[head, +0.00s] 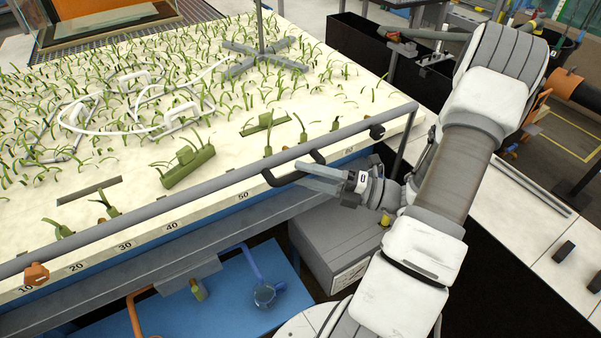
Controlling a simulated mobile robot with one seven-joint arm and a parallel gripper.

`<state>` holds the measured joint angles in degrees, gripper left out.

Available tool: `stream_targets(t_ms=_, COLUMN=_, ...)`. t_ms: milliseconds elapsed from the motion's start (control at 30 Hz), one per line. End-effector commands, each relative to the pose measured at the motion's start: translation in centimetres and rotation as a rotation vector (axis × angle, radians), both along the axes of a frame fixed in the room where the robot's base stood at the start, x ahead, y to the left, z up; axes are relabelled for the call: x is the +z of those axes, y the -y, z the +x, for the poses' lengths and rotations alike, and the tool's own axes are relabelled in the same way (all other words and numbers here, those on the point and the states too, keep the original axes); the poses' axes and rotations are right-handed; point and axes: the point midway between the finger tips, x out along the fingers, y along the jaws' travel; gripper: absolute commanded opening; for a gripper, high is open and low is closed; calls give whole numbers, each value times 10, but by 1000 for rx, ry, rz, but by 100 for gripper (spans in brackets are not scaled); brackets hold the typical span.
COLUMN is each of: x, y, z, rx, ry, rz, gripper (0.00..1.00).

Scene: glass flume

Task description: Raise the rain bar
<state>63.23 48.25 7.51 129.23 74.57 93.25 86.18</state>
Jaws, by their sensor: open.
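The rain bar (195,203) is a long grey tube running along the front edge of the pale planted bed, from the lower left to the upper right. A dark U-shaped handle (285,180) sticks out from its front side, right of the middle. My gripper (304,174) is open at this handle, reaching in from the right. Its fingers overlap the handle in the picture; I cannot tell whether they touch it. Part of the handle is hidden by the fingers.
The bed (230,160) carries green plants, white hoses and a grey cross-shaped stand (262,57). A ruled scale (125,246) lines its front edge. Below are a grey box (335,245) and a blue surface (225,300) with pipes. A white bench (540,225) stands at right.

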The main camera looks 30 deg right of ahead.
Motion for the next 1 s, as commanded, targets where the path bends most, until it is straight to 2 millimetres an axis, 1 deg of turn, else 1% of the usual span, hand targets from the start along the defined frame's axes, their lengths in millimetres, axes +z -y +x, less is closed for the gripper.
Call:
stream_targets(t_ms=400, x=-16, y=74, z=-67, rx=-4, ry=0, rz=-2, gripper=54)
stream_targets(t_ms=600, x=-21, y=101, z=-92, rx=-3, ry=-1, rz=-2, gripper=54)
stream_targets(t_ms=800, x=-22, y=114, z=-105, rx=-1, ry=0, rz=-1, gripper=54)
stream_targets(t_ms=1000, x=-22, y=116, z=-107, rx=0, ry=0, rz=0, gripper=54)
